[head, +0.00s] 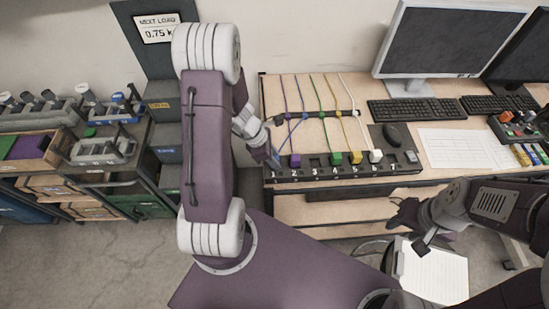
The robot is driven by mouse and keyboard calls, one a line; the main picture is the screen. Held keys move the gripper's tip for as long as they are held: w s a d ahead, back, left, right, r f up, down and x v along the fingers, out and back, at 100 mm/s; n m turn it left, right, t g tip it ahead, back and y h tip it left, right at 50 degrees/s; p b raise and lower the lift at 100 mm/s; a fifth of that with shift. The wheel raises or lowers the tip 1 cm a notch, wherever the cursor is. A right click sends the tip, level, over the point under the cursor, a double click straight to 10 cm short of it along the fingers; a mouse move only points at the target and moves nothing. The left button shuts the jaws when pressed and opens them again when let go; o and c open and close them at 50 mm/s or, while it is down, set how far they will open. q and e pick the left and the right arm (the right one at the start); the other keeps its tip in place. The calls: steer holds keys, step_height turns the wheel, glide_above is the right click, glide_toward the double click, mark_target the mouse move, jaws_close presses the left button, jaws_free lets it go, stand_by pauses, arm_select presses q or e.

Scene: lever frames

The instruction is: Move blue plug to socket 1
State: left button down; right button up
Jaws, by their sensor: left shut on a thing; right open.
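My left gripper (268,153) is shut on the blue plug (273,163) at the left end of the numbered socket strip (325,171). The plug is at or just above the position marked 1; my gripper partly hides it, so I cannot tell whether it is seated. A blue cable (292,133) runs from it up to the cable rail. A purple plug (295,160) stands at 2, green (336,158) at 4, yellow (355,157) at 5 and white (375,156) at 6. Socket 3 (316,162) shows no plug. My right gripper (407,222) is open and empty, in front of the bench.
Several coloured cables hang over the cable rail (330,112) behind the strip. A clipboard (432,270) lies below my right gripper. A cart with trays (100,150) stands at left.

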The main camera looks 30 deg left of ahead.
arm_select(q)
steer(key=c, duration=1.1)
jaws_free()
steer(key=shift+o, duration=0.2)
steer(key=o, duration=0.4)
step_height(320, 180, up, 7)
steer(key=p, duration=0.6)
steer(key=shift+r+p, duration=0.1)
steer(key=shift+p, duration=0.25)
